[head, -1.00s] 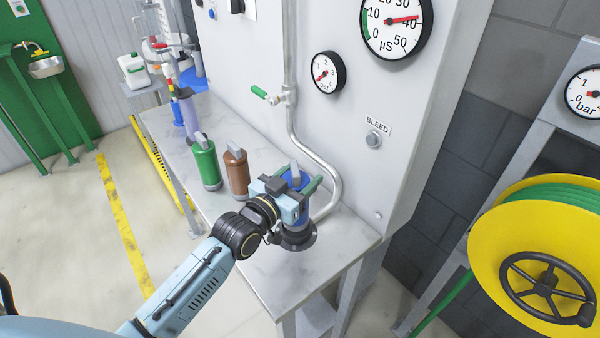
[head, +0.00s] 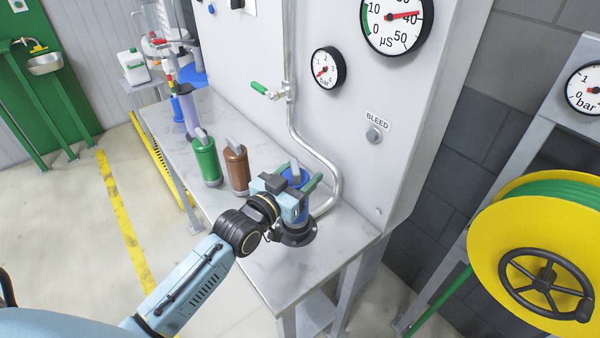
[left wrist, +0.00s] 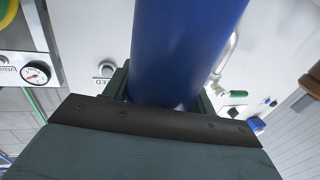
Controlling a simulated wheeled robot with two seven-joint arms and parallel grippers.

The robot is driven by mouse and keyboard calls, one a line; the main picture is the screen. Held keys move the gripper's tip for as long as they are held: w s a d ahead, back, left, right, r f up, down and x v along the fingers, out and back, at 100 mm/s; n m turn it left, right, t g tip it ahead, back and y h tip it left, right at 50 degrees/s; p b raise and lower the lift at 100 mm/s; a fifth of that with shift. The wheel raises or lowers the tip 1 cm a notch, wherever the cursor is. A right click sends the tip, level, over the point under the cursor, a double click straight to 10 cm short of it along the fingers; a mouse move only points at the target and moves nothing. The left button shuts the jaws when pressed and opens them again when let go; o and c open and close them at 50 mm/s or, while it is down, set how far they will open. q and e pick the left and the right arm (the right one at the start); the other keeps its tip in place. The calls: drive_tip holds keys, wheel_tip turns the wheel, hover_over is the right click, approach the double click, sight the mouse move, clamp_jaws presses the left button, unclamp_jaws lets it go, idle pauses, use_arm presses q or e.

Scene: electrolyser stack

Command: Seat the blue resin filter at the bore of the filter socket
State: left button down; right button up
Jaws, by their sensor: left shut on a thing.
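The blue resin filter (head: 297,178) is held upright in my left gripper (head: 300,184), whose green fingers are closed around it. It also fills the middle of the left wrist view (left wrist: 182,50), between the fingers. The filter socket (head: 294,235) is a dark, round flanged piece on the bench, directly beneath the filter. The filter's lower end is at the socket, partly behind my gripper. The bore is hidden, so I cannot tell how deep the filter sits in it. My right gripper is not in view.
A green filter (head: 206,161) and a brown filter (head: 236,168) stand on the marble-topped bench (head: 265,277) left of the socket. A bent grey pipe (head: 325,160) runs down the panel close behind the socket. A yellow hose reel (head: 485,240) stands at the right.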

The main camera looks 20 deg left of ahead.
use_arm(q)
drive_tip(key=shift+r+p, duration=0.15)
drive_tip(key=shift+p, duration=0.35)
idle(1.0)
drive_tip(key=shift+f+b, duration=1.4)
drive_tip(key=shift+f, duration=0.7)
drive_tip(key=c, duration=0.5)
unclamp_jaws()
drive_tip(key=shift+o, duration=0.4)
drive_tip(key=shift+f, duration=0.15)
drive_tip(key=v, duration=1.3)
drive_tip(key=shift+s, duration=0.2)
